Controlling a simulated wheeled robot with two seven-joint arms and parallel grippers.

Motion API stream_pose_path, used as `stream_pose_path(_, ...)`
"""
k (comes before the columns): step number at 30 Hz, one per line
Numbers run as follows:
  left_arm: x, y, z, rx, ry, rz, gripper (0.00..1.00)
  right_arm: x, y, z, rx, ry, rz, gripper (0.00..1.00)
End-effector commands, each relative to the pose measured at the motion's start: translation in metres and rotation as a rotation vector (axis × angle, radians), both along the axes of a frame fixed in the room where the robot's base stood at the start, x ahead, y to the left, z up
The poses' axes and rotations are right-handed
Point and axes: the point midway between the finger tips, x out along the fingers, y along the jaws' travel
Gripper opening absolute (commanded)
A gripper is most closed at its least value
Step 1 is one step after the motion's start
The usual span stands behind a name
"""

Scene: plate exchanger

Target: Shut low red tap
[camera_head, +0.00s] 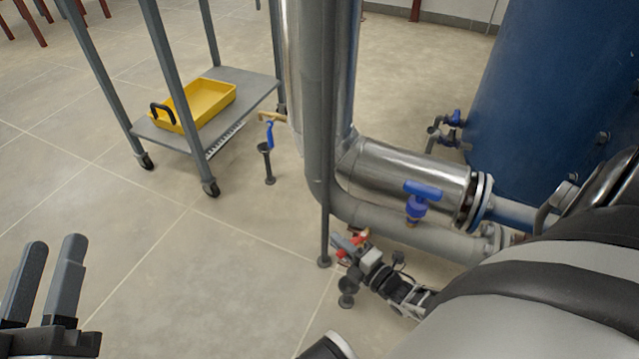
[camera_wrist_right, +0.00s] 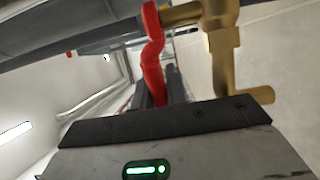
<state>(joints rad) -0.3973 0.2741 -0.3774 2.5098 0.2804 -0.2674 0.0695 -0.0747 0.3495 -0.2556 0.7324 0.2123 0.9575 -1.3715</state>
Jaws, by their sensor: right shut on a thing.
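The low red tap (camera_head: 355,240) is near the floor under the lower grey pipe, mostly covered by my right gripper (camera_head: 347,245). In the right wrist view its red lever (camera_wrist_right: 153,65) runs down between the two dark fingers of my right gripper (camera_wrist_right: 160,92), which is shut on it. The tap's brass body (camera_wrist_right: 222,45) stands to the right of the lever there. My left gripper (camera_head: 48,270) is at the lower left, empty, with a gap between its two fingers.
A blue-handled valve (camera_head: 417,195) sits on the pipe above my right gripper. A thin grey post (camera_head: 325,200) stands just left of it, and a dark drain funnel (camera_head: 347,290) stands below. A grey cart (camera_head: 255,85) holds a yellow tray (camera_head: 205,98). The left floor is clear.

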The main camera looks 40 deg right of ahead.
Motion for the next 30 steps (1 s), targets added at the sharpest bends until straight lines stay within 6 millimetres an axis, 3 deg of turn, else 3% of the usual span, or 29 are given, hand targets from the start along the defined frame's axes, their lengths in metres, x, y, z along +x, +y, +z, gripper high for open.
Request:
stream_pose_path(12, -0.0010, -0.0006, -0.0046, -0.010, 0.038, -0.005, 0.36, -0.0030, -0.0063, 0.0014, 0.000, -0.006, -0.044, 0.00)
stream_pose_path(13, -0.0010, -0.0006, -0.0046, -0.010, 0.038, -0.005, 0.36, -0.0030, -0.0062, 0.0013, 0.000, -0.006, -0.044, 0.23)
stream_pose_path(15, -0.0010, -0.0006, -0.0045, -0.010, 0.037, -0.005, 0.36, -0.0028, -0.0058, 0.0011, -0.001, -0.005, -0.043, 0.36)
stream_pose_path(30, -0.0010, -0.0004, -0.0034, -0.010, 0.036, -0.003, 0.36, -0.0072, -0.0052, 0.0004, -0.001, -0.001, -0.038, 0.36)
